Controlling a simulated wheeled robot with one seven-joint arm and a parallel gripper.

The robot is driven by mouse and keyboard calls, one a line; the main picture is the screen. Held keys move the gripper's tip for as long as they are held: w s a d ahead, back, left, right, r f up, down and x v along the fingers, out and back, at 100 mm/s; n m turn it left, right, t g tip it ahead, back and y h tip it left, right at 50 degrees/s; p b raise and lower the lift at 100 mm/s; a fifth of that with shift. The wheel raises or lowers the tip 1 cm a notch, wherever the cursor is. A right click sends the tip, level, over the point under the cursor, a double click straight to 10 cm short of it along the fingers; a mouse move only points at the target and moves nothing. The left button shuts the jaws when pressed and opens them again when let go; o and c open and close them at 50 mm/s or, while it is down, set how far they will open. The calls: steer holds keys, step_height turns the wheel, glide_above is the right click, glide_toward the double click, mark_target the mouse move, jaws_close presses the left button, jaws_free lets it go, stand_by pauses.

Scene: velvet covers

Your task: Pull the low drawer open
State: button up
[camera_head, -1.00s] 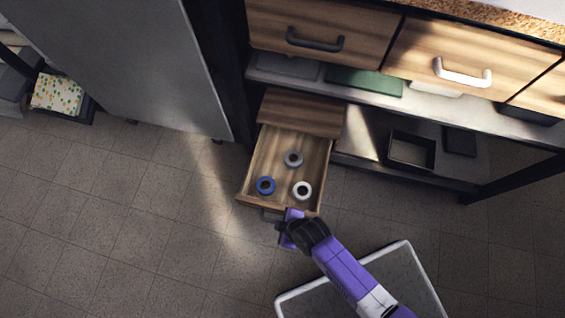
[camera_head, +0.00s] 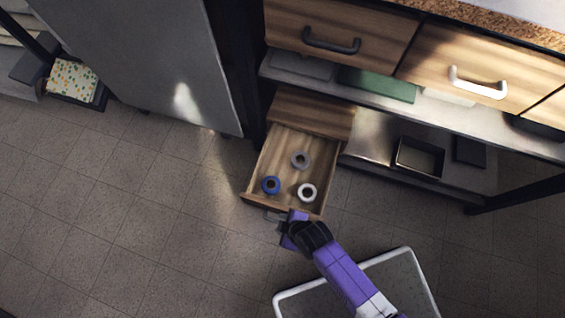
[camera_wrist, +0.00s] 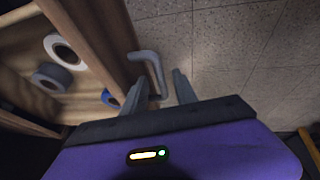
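The low drawer (camera_head: 258,201) is pulled well out of the cabinet, its inside showing. It holds a blue roll (camera_head: 271,185), a white roll (camera_head: 307,192) and a grey roll (camera_head: 300,160). In the wrist view, its grey handle (camera_wrist: 152,66) stands out from the drawer front. My gripper (camera_head: 284,229) is just in front of the drawer front, beside the handle. In the wrist view, the fingers of my gripper (camera_wrist: 160,84) are spread apart, with the handle's end between or just beyond them; I see no grip on it.
Upper drawers with a dark handle (camera_head: 331,42) and a white handle (camera_head: 478,83) are above. A lower shelf holds an open dark box (camera_head: 419,159). A grey cabinet panel (camera_head: 150,60) stands at left.

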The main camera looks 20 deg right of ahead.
steer(key=p+v, duration=0.3)
steer(key=v, duration=0.4)
steer(key=shift+s+r, duration=0.2)
steer(key=shift+r, duration=0.05)
steer(key=shift+d, duration=0.1)
steer(key=w+d+r+m+t, duration=0.1)
steer(key=w+r+m+t, duration=0.2)
steer(key=r, duration=0.4)
steer(key=w+d+r+m+t, duration=0.2)
steer(key=w+r+m+t, duration=0.1)
steer(key=r, duration=0.4)
steer(key=s+d+r+m+t+h, duration=0.1)
steer(key=s+d+r+m+t, duration=0.15)
steer(key=s+r, duration=0.45)
steer(key=s+d+r+m+t+h, duration=0.1)
steer(key=s+d+r, duration=0.25)
steer(key=r, duration=0.65)
steer(key=s+d+r+m+t+h, duration=0.15)
steer(key=s+d+r, duration=0.25)
steer(key=r, duration=0.5)
step_height(320, 180, up, 18)
steer(key=p, duration=1.9)
steer(key=shift+r+y, duration=0.15)
steer(key=shift+y, duration=0.3)
